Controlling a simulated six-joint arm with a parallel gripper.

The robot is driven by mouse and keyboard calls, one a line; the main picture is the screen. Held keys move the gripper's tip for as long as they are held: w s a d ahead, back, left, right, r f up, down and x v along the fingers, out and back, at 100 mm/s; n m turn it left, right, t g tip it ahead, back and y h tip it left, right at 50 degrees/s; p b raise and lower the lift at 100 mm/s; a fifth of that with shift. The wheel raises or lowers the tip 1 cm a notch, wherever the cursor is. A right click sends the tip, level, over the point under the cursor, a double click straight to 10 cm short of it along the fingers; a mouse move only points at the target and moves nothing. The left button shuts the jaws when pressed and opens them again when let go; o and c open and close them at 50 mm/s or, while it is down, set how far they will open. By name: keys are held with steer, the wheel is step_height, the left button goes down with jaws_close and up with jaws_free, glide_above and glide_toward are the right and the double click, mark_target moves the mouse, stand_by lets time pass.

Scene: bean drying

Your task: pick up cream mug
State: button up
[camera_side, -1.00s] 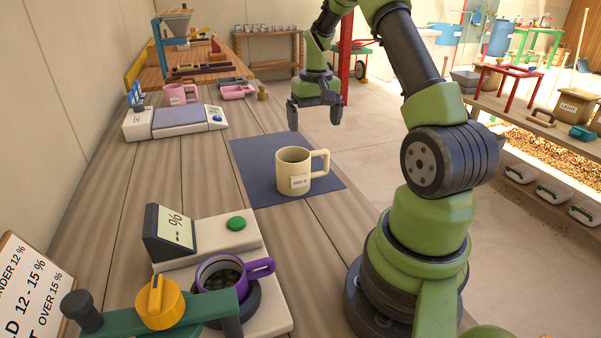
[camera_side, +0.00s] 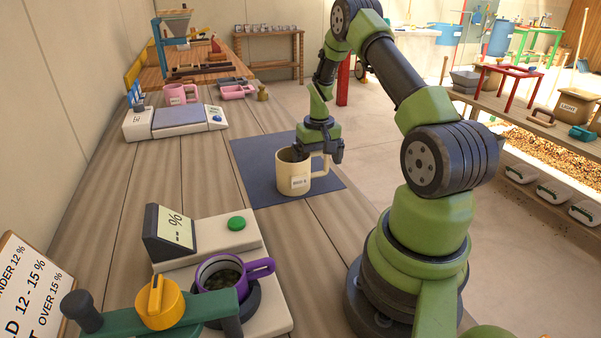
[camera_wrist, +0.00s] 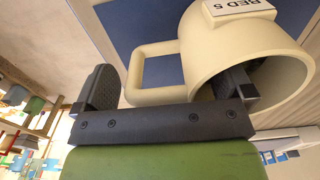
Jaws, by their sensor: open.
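The cream mug (camera_side: 294,177) stands upright on the dark blue mat (camera_side: 259,187), its handle toward the right and a white label on its front. My gripper (camera_side: 319,158) is down at the mug's rim on the handle side. In the wrist view, my gripper (camera_wrist: 168,92) is open. One finger reaches inside the mouth of the mug (camera_wrist: 245,62) and the other is outside, beyond the handle (camera_wrist: 146,75). The mug's wall and handle lie between the fingers, with a gap on the handle side.
A moisture meter (camera_side: 175,235) with a purple mug (camera_side: 225,272) stands in front of the mat. A scale (camera_side: 178,121) and a pink mug (camera_side: 178,94) are behind it, to the left. The table around the mat is mostly clear.

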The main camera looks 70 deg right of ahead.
steer(key=c, duration=1.2)
steer(key=shift+o, duration=0.2)
step_height(320, 180, up, 10)
steer(key=shift+r, duration=0.1)
steer(key=w+a+r+n+h, duration=0.1)
steer(key=w+a+n, duration=0.3)
steer(key=a+n, duration=0.4)
steer(key=w+a+n+t, duration=0.1)
steer(key=w+a+n, duration=0.3)
steer(key=a, duration=1.7)
steer(key=shift+r+n+t+h, duration=0.3)
steer(key=shift+r+n+h, duration=0.1)
steer(key=shift+n, duration=2.3)
